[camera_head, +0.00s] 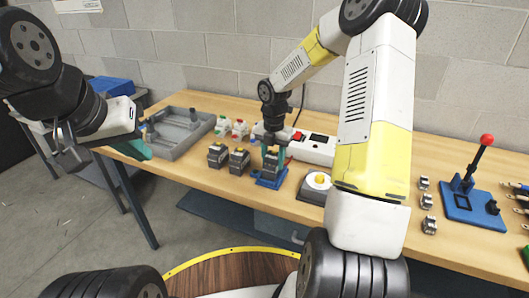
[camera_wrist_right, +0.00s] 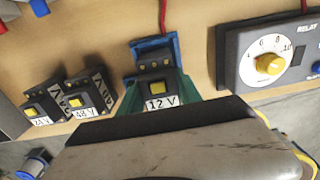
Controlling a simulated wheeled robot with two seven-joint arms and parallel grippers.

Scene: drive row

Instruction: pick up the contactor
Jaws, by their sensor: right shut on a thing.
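The contactor with a 12 V label and a yellow square (camera_wrist_right: 157,88) is between the green fingers of my right gripper (camera_wrist_right: 158,97), which is shut on it. In the head view the contactor (camera_head: 271,169) is at a blue holder (camera_head: 268,183); I cannot tell whether it is seated or slightly raised. My right gripper (camera_head: 273,154) reaches down from above. Two similar contactors stand left of it, one labelled 48 V (camera_wrist_right: 88,96), the other (camera_wrist_right: 45,105) with a partly readable label. My left gripper (camera_head: 102,152) is open and empty, left of the table.
A relay box with a yellow knob (camera_wrist_right: 270,62) stands right of the holder. A blue base with a red-knobbed lever (camera_head: 472,203) is farther right, beside several small metal parts (camera_head: 427,201).

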